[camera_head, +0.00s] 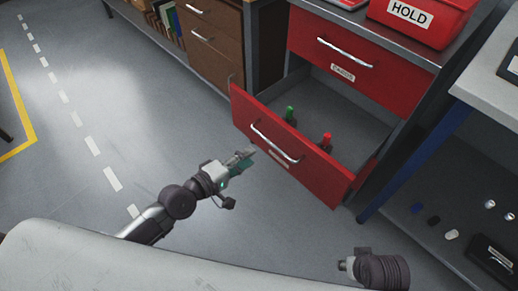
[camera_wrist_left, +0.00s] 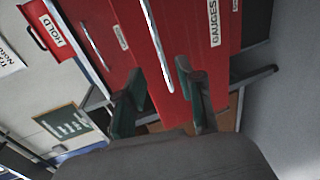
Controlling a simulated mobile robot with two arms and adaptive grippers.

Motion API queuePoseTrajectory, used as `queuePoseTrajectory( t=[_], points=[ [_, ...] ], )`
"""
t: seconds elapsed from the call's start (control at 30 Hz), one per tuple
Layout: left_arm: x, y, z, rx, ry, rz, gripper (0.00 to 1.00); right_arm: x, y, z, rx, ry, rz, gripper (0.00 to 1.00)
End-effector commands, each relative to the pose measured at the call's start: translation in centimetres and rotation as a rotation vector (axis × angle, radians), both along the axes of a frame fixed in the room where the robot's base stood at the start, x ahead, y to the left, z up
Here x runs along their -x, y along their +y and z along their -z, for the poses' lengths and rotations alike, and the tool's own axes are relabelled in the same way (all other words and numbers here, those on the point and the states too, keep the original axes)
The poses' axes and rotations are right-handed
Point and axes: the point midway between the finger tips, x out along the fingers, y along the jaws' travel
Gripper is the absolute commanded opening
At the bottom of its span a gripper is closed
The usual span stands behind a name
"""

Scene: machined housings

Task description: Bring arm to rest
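My left gripper (camera_head: 243,160) is in front of the open lower red drawer (camera_head: 325,178), close to the left part of its bar handle (camera_head: 275,143). In the left wrist view its two dark green fingers (camera_wrist_left: 163,100) stand apart with nothing held between them. The handle (camera_wrist_left: 158,45) shows beyond the fingers, and I cannot tell the exact gap. The drawer front with the GAUGES label (camera_wrist_left: 214,22) fills the middle of that view.
A green-topped item (camera_head: 290,113) and a red-topped item (camera_head: 326,140) stand in the open drawer. The upper red drawer (camera_head: 345,55) is shut. A red HOLD bin (camera_head: 420,18) sits on top. A blue-legged bench (camera_head: 420,155) stands right. Floor (camera_head: 100,120) to the left is clear.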

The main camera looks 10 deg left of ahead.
Motion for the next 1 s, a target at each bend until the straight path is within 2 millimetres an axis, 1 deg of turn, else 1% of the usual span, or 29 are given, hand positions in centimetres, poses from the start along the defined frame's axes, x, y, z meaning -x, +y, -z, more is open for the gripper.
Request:
queuePoseTrajectory(
  t=[0.07, 0.2, 0.8, 0.87, 0.9, 0.97, 1.0],
  points=[
    [0.9, 0.6, -0.1, -0.002, 0.001, 0.0, 0.37, 0.0, 0.0, 0.0, 0.0, 0.0, 0.0, 0.4],
    [1.5, 1.1, -0.4, -0.001, -0.001, 0.0, 0.37, 0.0, 0.0, 0.0, 0.0, 0.0, 0.001, 0.4],
    [1.7, 1.0, -0.3, -0.015, -0.002, 0.007, 0.37, 0.0, 0.0, 0.0, -0.001, 0.0, 0.001, 0.4],
    [2.2, 0.5, 0.2, -0.062, -0.008, 0.03, 0.37, 0.0, 0.0, 0.0, -0.001, 0.0, 0.001, 0.4],
    [2.7, 0.0, 0.7, -0.119, -0.015, 0.058, 0.37, 0.0, 0.0, 0.0, -0.001, 0.0, 0.001, 0.4],
    [4.0, -0.7, 2.0, -0.248, -0.027, 0.116, 0.37, 0.0, 0.0, 0.0, -0.001, 0.0, 0.0, 0.4],
    [5.0, -1.1, 3.2, -0.36, -0.033, 0.164, 0.37, 0.0, 0.0, 0.0, -0.001, 0.0, 0.001, 0.4]
  ],
)
